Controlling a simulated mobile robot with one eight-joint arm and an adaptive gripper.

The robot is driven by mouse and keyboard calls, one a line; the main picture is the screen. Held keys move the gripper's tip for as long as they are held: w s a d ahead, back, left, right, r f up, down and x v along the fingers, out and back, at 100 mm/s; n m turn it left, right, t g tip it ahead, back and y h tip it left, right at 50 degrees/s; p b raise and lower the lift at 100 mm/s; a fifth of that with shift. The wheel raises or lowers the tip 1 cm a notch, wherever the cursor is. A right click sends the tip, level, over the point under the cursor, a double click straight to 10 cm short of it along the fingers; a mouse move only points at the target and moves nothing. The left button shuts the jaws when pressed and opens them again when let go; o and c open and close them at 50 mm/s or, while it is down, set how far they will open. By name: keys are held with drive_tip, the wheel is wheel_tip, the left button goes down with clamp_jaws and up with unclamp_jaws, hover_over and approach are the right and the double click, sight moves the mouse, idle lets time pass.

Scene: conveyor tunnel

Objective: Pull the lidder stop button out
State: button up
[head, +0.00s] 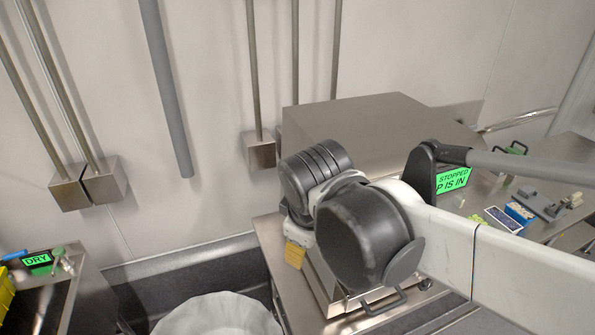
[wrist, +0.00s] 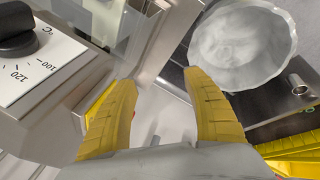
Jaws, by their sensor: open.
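The steel machine housing (head: 370,120) stands at the centre of the head view. A green display (head: 453,181) beside it reads "STOPPED" and "P IS IN", partly covered by my arm. I cannot make out the stop button in either view. In the wrist view my gripper (wrist: 160,95) has its two yellow fingers spread apart, with nothing between them. A yellow part (wrist: 97,103) shows just behind the left finger, near a steel edge. In the head view my arm hides most of the gripper and the housing's front.
A black knob (wrist: 17,35) sits on a white temperature dial (wrist: 35,65). A white-lined round bin (head: 217,315) stands below; it also shows in the wrist view (wrist: 242,45). A bench with a green "DRY" display (head: 38,260) is at left. Small items lie on the right bench.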

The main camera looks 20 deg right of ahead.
drive_tip(key=w+a+r+n+g+h+p, duration=0.25)
drive_tip(key=w+r+n+p, duration=0.45)
drive_tip(key=r+n+p, duration=0.4)
drive_tip(key=shift+m+h, duration=0.35)
drive_tip(key=shift+m, duration=0.35)
drive_tip(key=b+x, duration=0.1)
drive_tip(key=x, duration=0.2)
drive_tip(key=b+x, duration=0.1)
drive_tip(key=x, duration=0.2)
drive_tip(key=b+x, duration=0.1)
drive_tip(key=x, duration=0.3)
drive_tip(key=shift+w+d, duration=0.2)
drive_tip(key=shift+w, duration=0.05)
drive_tip(key=shift+r, duration=0.1)
clamp_jaws()
